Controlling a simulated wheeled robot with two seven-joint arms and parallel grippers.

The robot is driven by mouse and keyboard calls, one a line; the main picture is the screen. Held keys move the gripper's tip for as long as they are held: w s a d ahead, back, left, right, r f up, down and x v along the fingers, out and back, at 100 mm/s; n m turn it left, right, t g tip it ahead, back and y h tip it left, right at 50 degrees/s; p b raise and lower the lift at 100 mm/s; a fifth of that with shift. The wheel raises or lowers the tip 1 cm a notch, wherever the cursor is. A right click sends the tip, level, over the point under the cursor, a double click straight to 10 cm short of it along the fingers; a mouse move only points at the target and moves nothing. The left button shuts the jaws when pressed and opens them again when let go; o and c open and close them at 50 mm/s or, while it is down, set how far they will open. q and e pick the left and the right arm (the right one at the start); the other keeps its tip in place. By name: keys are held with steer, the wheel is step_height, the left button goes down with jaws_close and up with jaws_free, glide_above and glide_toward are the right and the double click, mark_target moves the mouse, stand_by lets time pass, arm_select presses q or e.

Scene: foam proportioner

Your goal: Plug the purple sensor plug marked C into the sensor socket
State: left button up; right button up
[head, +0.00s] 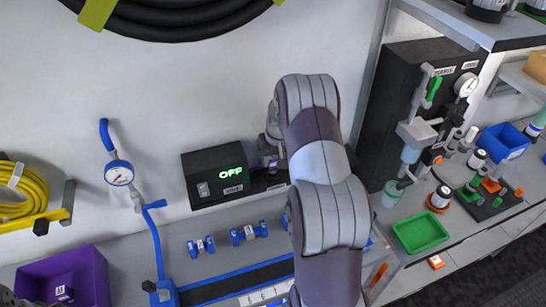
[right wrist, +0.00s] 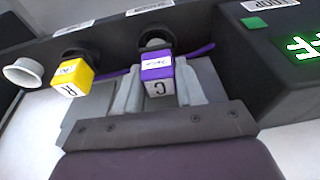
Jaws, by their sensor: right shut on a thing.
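The purple plug marked C (right wrist: 157,70) is between the fingers of my right gripper (right wrist: 158,92) in the right wrist view. The gripper is shut on it. The plug's far end meets a dark round socket (right wrist: 155,38) on the black panel; I cannot tell whether it is seated. In the head view the purple plug (head: 272,166) is small, beside the black box with the green OFF display (head: 218,175). My right gripper (head: 268,147) there is partly hidden behind my arm.
A yellow plug marked R (right wrist: 74,76) sits at a neighbouring dark socket, with an empty-looking pale round cup (right wrist: 22,72) beyond it. A purple cable (right wrist: 200,50) passes behind the fingers. In the head view, a purple bin (head: 85,280) stands at lower left.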

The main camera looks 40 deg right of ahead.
steer(key=shift+f+b, duration=0.7)
steer(key=shift+f, duration=0.25)
steer(key=o, duration=0.8)
steer(key=shift+o, duration=0.2)
steer(key=shift+r, duration=0.1)
steer(key=p+v, duration=0.7)
steer(key=v, duration=0.3)
steer(key=shift+s+r, duration=0.2)
steer(key=shift+r, duration=0.15)
steer(key=shift+a, duration=0.1)
